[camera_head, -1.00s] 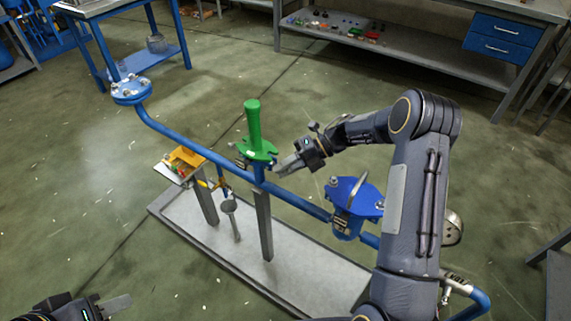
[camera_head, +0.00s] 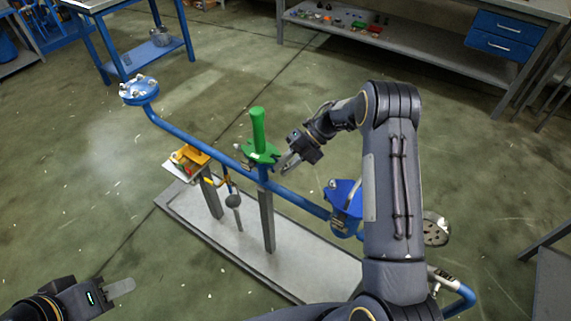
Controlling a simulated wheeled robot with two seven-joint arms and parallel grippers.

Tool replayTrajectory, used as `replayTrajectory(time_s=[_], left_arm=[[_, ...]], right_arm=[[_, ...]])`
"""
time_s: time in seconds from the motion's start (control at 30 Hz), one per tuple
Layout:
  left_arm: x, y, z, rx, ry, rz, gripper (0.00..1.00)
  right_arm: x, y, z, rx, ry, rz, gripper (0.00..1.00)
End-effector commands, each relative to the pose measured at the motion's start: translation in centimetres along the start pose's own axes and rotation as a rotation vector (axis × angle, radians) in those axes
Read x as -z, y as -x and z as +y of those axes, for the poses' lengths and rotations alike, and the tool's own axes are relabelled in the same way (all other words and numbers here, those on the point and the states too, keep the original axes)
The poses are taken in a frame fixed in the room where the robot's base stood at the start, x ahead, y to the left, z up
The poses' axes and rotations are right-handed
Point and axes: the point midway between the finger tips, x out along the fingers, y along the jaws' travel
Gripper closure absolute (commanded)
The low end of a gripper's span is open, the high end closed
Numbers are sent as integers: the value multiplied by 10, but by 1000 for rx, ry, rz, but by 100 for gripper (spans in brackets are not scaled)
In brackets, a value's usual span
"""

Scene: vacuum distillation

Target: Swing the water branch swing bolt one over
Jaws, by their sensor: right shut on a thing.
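The green branch (camera_head: 258,128) stands upright on the blue pipe, with a flat green flange (camera_head: 262,154) at its foot. My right gripper (camera_head: 287,165) is at the right edge of this flange, shut on a small part there that I take to be a swing bolt; the fingers mostly hide it. Small dark fittings show at the flange's left side. My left gripper (camera_head: 122,289) is at the lower left, away from the pipe, over the floor. Only one finger face shows clearly, so its opening cannot be told.
The blue pipe (camera_head: 200,146) runs from a bolted round flange (camera_head: 139,91) down to the right, over a grey base plate (camera_head: 215,238). A blue flanged branch (camera_head: 345,196) is partly hidden by my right arm. A yellow box (camera_head: 190,158) stands left.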

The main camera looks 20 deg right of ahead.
Motion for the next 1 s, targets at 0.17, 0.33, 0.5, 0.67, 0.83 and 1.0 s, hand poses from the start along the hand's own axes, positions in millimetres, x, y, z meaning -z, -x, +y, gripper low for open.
replayTrajectory(time_s=[0.17,0.33,0.5,0.67,0.83,1.0], left_arm=[[0,0,0,0,0,0,64],[0,0,0,0,0,0,64],[0,-1,0,0,0,0,64],[-6,-12,-5,0,0,0,64],[-19,-38,-18,0,0,0,64],[-33,-66,-30,0,0,0,64]], right_arm=[[-1,1,0,0,2,-3,76],[-1,0,1,-1,2,-3,70],[-1,0,1,-3,4,-4,70],[-1,-2,-5,-31,34,-23,70],[-1,-8,-17,-118,128,-77,70],[0,-13,-27,-231,258,-148,70]])
